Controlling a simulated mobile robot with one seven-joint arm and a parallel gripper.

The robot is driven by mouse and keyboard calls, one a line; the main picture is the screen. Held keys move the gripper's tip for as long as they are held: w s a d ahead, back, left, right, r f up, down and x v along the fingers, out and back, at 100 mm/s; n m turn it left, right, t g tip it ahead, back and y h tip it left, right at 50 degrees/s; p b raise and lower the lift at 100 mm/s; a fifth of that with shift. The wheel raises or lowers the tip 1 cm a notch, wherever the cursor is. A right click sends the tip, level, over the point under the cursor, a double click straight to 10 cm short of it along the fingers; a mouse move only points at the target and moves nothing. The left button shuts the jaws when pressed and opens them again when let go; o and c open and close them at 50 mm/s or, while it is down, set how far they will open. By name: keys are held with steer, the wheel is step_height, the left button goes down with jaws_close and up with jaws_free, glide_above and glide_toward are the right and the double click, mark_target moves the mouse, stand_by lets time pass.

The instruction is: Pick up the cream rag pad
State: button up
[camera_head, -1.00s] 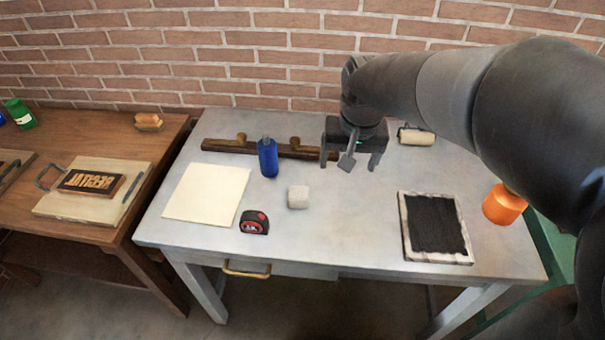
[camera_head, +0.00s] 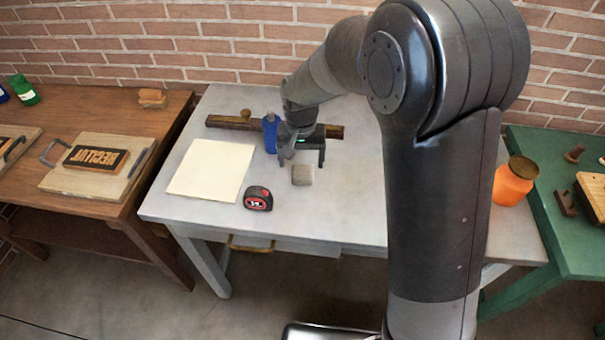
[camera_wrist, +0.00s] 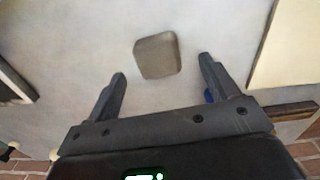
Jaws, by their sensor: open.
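The cream rag pad (camera_head: 302,175) is a small rounded block on the grey table, to the right of the tape measure. In the wrist view the pad (camera_wrist: 157,56) lies beyond the fingertips, between their lines, and looks greyish in shade. My gripper (camera_head: 303,158) is above the table just behind the pad. In the wrist view my gripper (camera_wrist: 162,66) is open and empty, and its fingers do not touch the pad.
A blue bottle (camera_head: 270,134) stands close to the left of my gripper. A dark wooden rail (camera_head: 229,123) lies behind. A cream sheet (camera_head: 210,169) and a tape measure (camera_head: 258,198) lie to the left. An orange jar (camera_head: 514,182) stands at the right, and my arm hides the table's right part.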

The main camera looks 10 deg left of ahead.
mark_target(303, 170)
step_height(303, 170, down, 6)
steer(key=shift+w+d+r, duration=0.1)
steer(key=shift+w+d, duration=0.05)
stand_by(0.3)
steer(key=c, duration=1.1)
